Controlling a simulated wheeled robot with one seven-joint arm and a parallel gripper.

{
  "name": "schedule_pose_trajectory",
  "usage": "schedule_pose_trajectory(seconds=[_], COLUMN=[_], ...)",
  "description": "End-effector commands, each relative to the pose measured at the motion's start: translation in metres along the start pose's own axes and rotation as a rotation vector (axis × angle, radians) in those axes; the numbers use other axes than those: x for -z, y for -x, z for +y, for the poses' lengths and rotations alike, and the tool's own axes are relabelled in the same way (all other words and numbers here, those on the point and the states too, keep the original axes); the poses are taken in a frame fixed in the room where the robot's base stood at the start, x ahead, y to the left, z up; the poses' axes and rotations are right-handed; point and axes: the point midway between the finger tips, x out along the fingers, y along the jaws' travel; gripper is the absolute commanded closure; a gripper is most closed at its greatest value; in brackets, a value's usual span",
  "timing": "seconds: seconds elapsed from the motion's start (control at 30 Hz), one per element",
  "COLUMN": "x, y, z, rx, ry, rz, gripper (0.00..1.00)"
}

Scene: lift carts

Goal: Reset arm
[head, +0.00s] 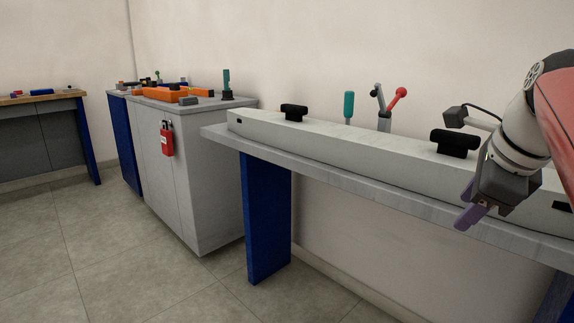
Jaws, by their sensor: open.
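My gripper (472,205) is at the right of the head view, at the end of my arm, which reaches in from the right edge. Its purple fingers point down and to the left, in front of the front edge of the long grey bench (330,165). The fingers are open and I see nothing between them. A long pale beam (350,150) lies on the bench, with black T-shaped handles on it, one at the left (294,112) and one just behind my gripper (455,143). My arm hides the right part of the beam.
Behind the beam stand a teal-handled tool (348,106) and a red-knobbed lever (398,96). A grey cabinet (205,170) with a red padlock tag (167,140) and an orange object (170,95) stands left. A wooden-topped bench (40,97) is far left. The tiled floor in front is clear.

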Motion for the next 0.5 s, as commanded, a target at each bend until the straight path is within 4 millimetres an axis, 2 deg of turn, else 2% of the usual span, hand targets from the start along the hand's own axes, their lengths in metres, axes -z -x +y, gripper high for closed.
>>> schedule_pose_trajectory(seconds=[0.1, 0.23, 0.4, 0.5], x=[-0.018, -0.029, -0.030, -0.025], y=[-0.027, -0.060, -0.102, -0.122], z=[0.046, 0.100, 0.171, 0.204], rx=[-0.015, -0.020, -0.018, -0.013], ry=[0.405, 0.898, 1.529, 1.828], rz=[-0.006, -0.008, -0.010, -0.009], gripper=[0.55, 0.55, 0.55, 0.55])
